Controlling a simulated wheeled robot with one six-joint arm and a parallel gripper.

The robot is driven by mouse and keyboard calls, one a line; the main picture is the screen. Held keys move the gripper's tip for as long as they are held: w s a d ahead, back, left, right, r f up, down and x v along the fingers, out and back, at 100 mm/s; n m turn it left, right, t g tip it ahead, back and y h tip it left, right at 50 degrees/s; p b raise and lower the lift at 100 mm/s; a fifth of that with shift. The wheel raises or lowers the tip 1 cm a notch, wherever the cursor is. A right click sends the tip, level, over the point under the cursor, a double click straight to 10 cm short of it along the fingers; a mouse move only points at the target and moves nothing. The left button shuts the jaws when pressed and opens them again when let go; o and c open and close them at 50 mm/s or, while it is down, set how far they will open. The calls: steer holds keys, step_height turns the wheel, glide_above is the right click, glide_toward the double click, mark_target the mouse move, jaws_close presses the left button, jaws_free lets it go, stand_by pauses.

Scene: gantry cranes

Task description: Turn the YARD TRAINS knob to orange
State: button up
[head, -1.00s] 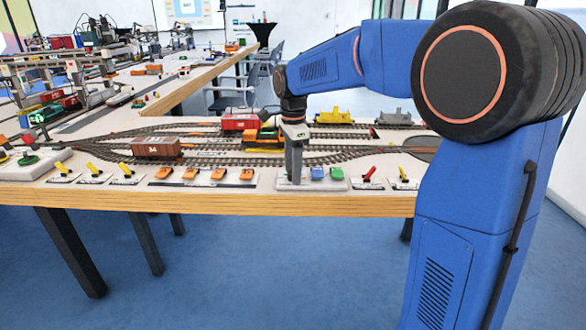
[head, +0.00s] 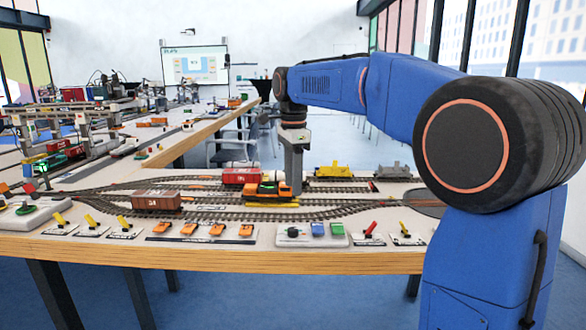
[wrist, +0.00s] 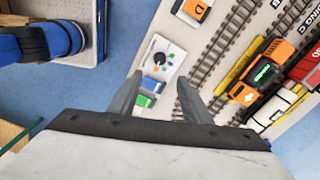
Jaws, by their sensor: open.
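A white control panel (head: 312,243) lies near the front edge of the table. It carries a round black knob (head: 293,232) on its left, then a blue switch (head: 317,229) and a green switch (head: 337,229). In the wrist view the black knob (wrist: 159,58) has small coloured dots beside it. No label is legible, and I cannot tell which colour the knob points to. My gripper (head: 293,190) points down above and beyond the panel, clear of the knob. In the wrist view its two fingers (wrist: 160,77) are apart with nothing between them.
An orange locomotive (head: 267,190) stands on the tracks behind the panel, close to my gripper. Yellow wagons (head: 333,170) stand farther back.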

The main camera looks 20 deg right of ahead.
steer(key=shift+r, duration=1.8)
